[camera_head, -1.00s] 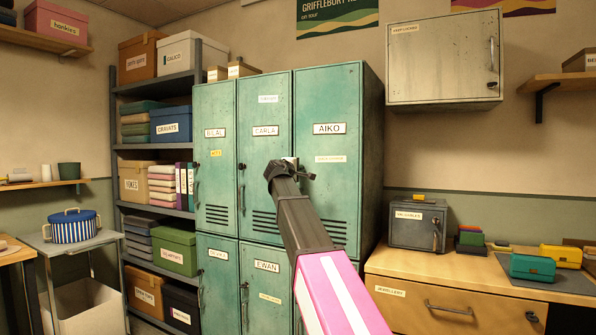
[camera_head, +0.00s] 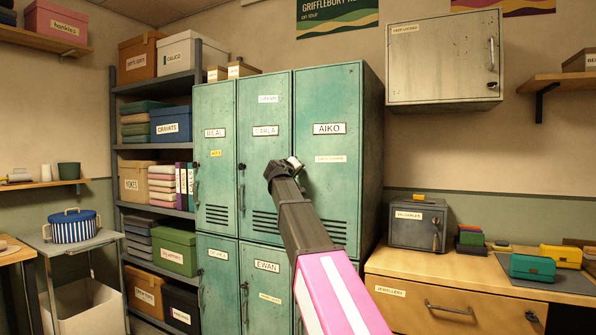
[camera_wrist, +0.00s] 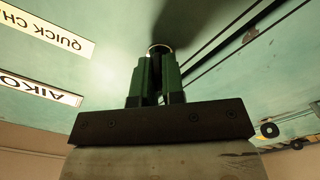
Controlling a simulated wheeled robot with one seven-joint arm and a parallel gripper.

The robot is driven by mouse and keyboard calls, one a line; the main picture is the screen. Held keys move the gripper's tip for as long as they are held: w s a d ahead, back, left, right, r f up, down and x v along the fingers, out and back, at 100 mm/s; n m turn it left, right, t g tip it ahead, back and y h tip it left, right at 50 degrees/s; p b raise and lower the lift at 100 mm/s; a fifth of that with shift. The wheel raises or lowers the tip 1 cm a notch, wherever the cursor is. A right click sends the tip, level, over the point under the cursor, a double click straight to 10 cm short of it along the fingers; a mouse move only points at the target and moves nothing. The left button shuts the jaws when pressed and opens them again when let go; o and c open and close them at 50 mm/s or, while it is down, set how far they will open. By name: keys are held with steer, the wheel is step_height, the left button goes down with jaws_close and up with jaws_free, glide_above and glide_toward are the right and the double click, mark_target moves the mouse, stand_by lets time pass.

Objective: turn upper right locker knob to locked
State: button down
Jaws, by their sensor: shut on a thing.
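The upper right locker (camera_head: 330,95) has a green door labelled AIKO. Its knob (camera_wrist: 160,48) shows in the wrist view as a pale round rim at the fingertips; the rest is hidden by the fingers. My gripper (camera_head: 292,165) is at the left edge of this door, below the AIKO label's height. In the wrist view my gripper (camera_wrist: 158,72) is shut on the knob, with a finger on each side. The knob's mark or setting cannot be read.
The CARLA locker (camera_head: 264,105) adjoins on the left, with its own dark knob and handle. The EWAN locker (camera_head: 266,285) is below it. A grey wall cabinet (camera_head: 440,60) and a wooden counter (camera_head: 480,275) stand to the right.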

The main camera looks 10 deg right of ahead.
steer(key=m, duration=0.4)
steer(key=shift+m, duration=0.3)
steer(key=m, duration=0.4)
steer(key=shift+m, duration=0.3)
steer(key=c, duration=1.2)
jaws_free()
steer(key=v, duration=1.1)
